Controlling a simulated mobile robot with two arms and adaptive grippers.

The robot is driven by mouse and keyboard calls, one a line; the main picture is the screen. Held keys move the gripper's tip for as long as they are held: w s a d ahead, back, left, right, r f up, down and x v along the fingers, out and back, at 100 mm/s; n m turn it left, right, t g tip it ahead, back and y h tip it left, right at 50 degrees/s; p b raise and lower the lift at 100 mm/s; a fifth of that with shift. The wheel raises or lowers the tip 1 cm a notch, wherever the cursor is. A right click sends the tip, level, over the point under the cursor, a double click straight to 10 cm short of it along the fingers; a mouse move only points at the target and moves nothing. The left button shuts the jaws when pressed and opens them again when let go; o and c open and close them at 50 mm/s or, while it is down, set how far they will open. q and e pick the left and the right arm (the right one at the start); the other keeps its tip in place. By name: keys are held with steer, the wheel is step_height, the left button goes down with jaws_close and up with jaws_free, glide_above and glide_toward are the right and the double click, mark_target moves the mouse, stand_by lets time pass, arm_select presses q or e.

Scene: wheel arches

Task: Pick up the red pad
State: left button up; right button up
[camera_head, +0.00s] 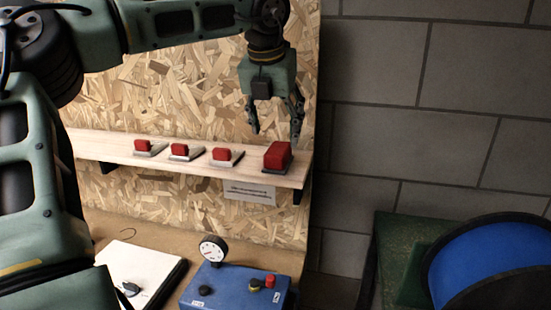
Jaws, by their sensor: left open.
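Several red pads with grey bases stand in a row on a wooden shelf. The rightmost red pad (278,156) is the largest, near the shelf's right end. To its left are another red pad (222,154), a third red pad (180,150) and a far-left red pad (141,146). My left gripper (276,137) points down, open and empty, above and around the rightmost pad's top in the picture. I cannot tell how far apart they are in depth. My right gripper is not in view.
The wooden shelf (110,151) is fixed to a chipboard panel (180,95). Below are a blue box (225,288) with a dial and knobs, and a white binder (135,270). A green surface (395,235) and a blue round object (500,258) are at lower right.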

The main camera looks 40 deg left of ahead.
mark_target(278, 148)
arm_select(q)
steer(key=p+x, duration=0.1)
steer(key=x, duration=0.2)
steer(key=shift+w+a+f+p, duration=0.1)
steer(key=shift+w+f+p, duration=0.1)
steer(key=shift+p, duration=0.2)
steer(key=x, duration=0.2)
steer(key=shift+w+a+f, duration=0.1)
steer(key=shift+a+f, duration=0.1)
steer(key=shift+f, duration=0.25)
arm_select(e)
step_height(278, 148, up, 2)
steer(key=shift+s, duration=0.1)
arm_select(q)
steer(key=shift+f, duration=0.1)
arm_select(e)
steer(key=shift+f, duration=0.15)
arm_select(q)
steer(key=shift+c, duration=0.3)
steer(key=c, duration=1.2)
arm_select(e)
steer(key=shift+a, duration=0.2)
